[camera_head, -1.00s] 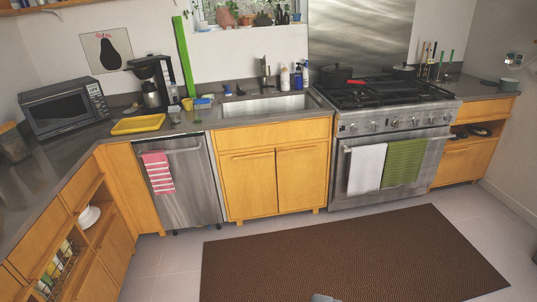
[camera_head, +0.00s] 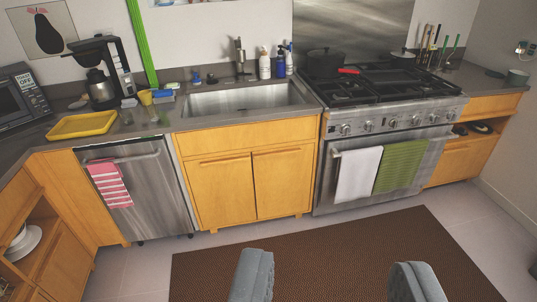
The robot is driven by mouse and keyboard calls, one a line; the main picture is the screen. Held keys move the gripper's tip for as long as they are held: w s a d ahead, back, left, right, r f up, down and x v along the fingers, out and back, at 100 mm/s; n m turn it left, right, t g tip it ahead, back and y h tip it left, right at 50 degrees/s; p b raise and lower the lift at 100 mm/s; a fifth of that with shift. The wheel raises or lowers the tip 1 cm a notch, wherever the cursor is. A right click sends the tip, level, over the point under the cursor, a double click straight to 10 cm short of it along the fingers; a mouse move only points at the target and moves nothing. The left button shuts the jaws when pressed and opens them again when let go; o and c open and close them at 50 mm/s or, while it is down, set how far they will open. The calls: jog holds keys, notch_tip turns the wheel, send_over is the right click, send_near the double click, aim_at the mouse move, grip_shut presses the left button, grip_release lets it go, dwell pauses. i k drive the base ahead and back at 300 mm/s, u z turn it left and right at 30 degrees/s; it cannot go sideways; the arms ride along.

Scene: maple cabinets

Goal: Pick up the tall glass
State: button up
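A clear, glass-like shape (camera_head: 126,117) stands on the counter just right of the yellow tray. It is faint, and I cannot tell for sure that it is the tall glass. My gripper (camera_head: 333,278) shows at the bottom of the view as two grey fingers spread wide apart. It is open and empty, over the floor rug and well short of the counter.
A yellow tray (camera_head: 83,124), coffee maker (camera_head: 104,76), yellow cup (camera_head: 146,97) and sink (camera_head: 245,98) are on or in the counter (camera_head: 150,133). The stove (camera_head: 385,105) stands right. The rug (camera_head: 330,246) is clear.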

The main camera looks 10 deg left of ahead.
aim_at(150, 105)
jog(key=u, duration=0.2)
jog(key=i, duration=1.3)
jog(key=u, duration=0.6)
jog(key=i, duration=1.25)
jog(key=u, duration=0.3)
jog(key=i, duration=0.65)
jog(key=u, duration=0.15)
